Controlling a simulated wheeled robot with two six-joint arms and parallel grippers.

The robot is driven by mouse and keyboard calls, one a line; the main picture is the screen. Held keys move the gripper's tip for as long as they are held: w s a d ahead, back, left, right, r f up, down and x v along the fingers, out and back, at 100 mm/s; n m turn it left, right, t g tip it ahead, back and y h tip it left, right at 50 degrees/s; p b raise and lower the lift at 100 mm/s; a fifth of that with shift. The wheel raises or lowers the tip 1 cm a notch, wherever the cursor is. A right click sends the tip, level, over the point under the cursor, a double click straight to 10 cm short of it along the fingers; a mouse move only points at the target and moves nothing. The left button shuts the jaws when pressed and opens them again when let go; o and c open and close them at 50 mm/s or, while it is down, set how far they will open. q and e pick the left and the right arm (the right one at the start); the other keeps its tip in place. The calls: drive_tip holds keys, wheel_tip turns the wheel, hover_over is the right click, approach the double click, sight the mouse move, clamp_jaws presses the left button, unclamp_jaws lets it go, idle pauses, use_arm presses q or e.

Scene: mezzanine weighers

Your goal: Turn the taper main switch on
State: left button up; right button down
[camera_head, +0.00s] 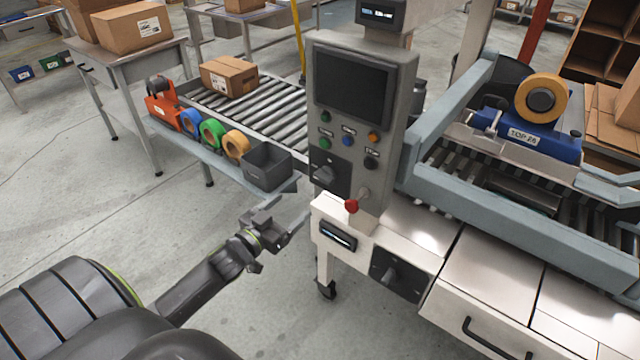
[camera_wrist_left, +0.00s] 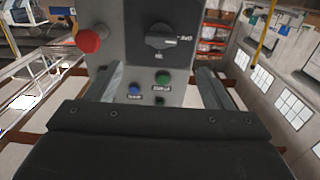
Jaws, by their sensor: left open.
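The grey control panel (camera_head: 360,110) of the taper has a black rotary switch (camera_head: 326,173) low on its left side. In the left wrist view the rotary switch (camera_wrist_left: 160,42) shows from close by, upside down, its handle lying roughly sideways. No label says which is the main switch. My left gripper (camera_head: 300,200) is open and empty, below and left of the panel switch and apart from it. Its fingers also show in the wrist view (camera_wrist_left: 159,76). My right gripper is not in view.
A red knob (camera_head: 351,206) sticks out beside the panel switch. It also shows in the wrist view (camera_wrist_left: 92,38). Coloured buttons (camera_head: 347,141) sit above the switch. A dark bin (camera_head: 267,166) stands on the shelf behind my gripper.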

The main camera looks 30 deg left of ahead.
sight(321, 180)
use_arm(q)
drive_tip(key=w+p, duration=0.1)
drive_tip(key=w, duration=0.3)
drive_tip(key=w+p, duration=0.1)
drive_tip(key=w, duration=0.3)
drive_tip(key=w+d+p, duration=0.1)
drive_tip(key=w, duration=0.3)
drive_tip(key=shift+w, duration=0.3)
drive_tip(key=c, duration=1)
